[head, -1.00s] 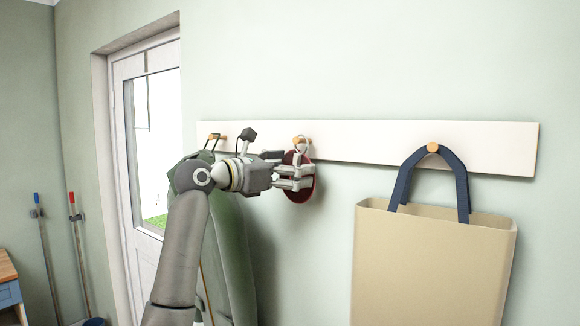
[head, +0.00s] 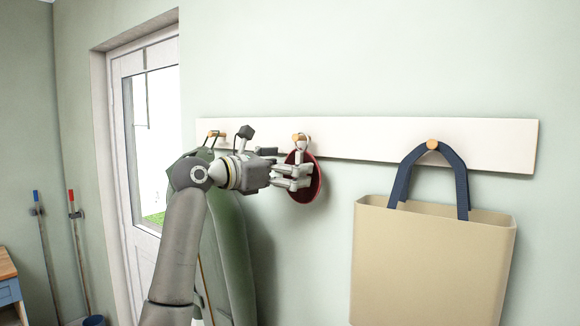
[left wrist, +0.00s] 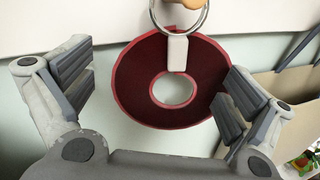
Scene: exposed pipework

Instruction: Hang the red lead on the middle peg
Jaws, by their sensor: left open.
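The red lead (head: 314,188) is a round, flat, dark red coil with a pale tab and a metal ring at its top. It hangs below the middle wooden peg (head: 300,138) on the white rail. My right gripper is not in view.
A beige bag (head: 432,265) with blue handles hangs on the right peg (head: 432,145). A green garment (head: 230,250) hangs from the left peg (head: 216,134), behind my left arm. The rail (head: 370,142) between the middle and right pegs is clear.

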